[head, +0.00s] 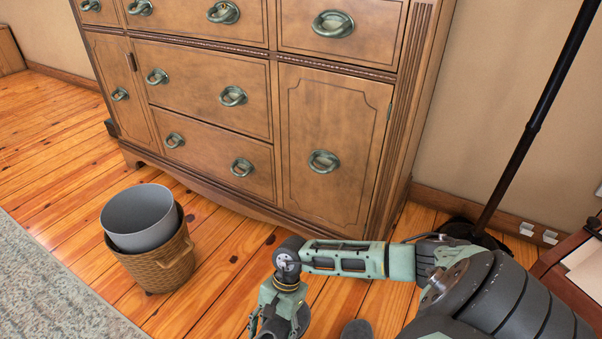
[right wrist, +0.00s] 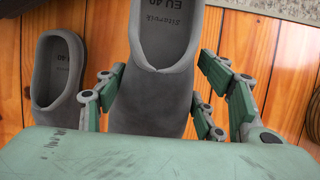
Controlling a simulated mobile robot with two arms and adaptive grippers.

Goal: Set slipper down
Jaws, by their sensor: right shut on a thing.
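My right gripper (right wrist: 163,72) is shut on a grey slipper (right wrist: 158,108), with fingers along both of its sides. The print inside the slipper reads "EU 40", upside down in the right wrist view. A second, matching grey slipper (right wrist: 57,80) lies on the wooden floor to the left in that view. In the head view the second slipper (head: 357,329) shows only in part at the bottom edge. My right gripper (head: 278,326) is low at the bottom edge there, left of it. I cannot tell whether the held slipper touches the floor. My left gripper is not in view.
A wooden dresser (head: 205,110) stands along the wall. A wicker basket (head: 163,270) holding a grey bin (head: 140,222) stands on the floor to the left, near a rug (head: 50,285). A black lamp pole (head: 535,115) rises at right, beside a dark wooden piece of furniture (head: 570,265).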

